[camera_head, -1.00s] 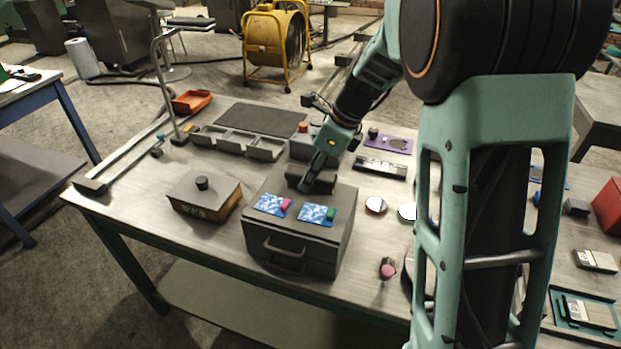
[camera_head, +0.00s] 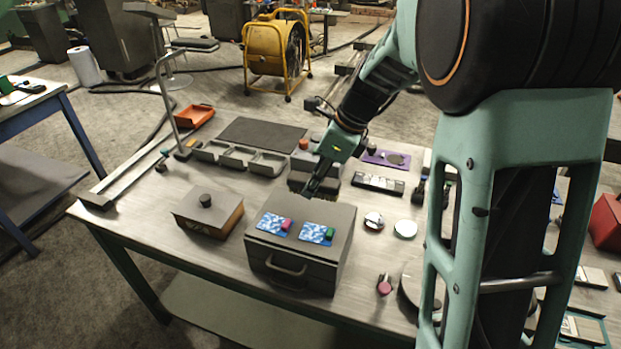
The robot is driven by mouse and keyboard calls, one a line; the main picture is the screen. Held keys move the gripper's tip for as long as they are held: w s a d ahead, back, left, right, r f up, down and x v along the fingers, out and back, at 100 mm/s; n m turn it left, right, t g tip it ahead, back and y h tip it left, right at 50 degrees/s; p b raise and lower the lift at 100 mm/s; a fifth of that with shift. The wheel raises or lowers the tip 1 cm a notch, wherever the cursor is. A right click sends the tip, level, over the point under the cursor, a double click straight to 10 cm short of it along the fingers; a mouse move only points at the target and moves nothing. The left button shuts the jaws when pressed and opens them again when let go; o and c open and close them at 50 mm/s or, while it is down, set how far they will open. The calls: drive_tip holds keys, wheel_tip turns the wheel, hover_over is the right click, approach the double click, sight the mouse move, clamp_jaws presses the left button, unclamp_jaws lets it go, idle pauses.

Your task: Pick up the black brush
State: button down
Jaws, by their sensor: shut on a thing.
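The black brush (camera_head: 328,186) is a small dark block at the back edge of the grey drawer box (camera_head: 292,258). My gripper (camera_head: 314,188) reaches down from the upper right and is shut on the brush. The fingers and the dark brush merge in the picture, so the exact grip is hard to see. I cannot tell whether the brush is clear of the box top.
Two blue patterned cards (camera_head: 273,224) with a pink and a green piece lie on the drawer box. A lidded box (camera_head: 208,214) stands to its left. A grey compartment tray (camera_head: 240,157) and dark mat (camera_head: 262,133) are behind. Round discs (camera_head: 405,228) lie to the right.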

drive_tip(key=s+d+r+p, duration=0.4)
drive_tip(key=s+r, duration=0.3)
drive_tip(key=s, duration=0.4)
drive_tip(key=shift+s+r+p, duration=0.3)
drive_tip(key=shift+r+p, duration=0.1)
drive_tip(key=shift+p, duration=0.4)
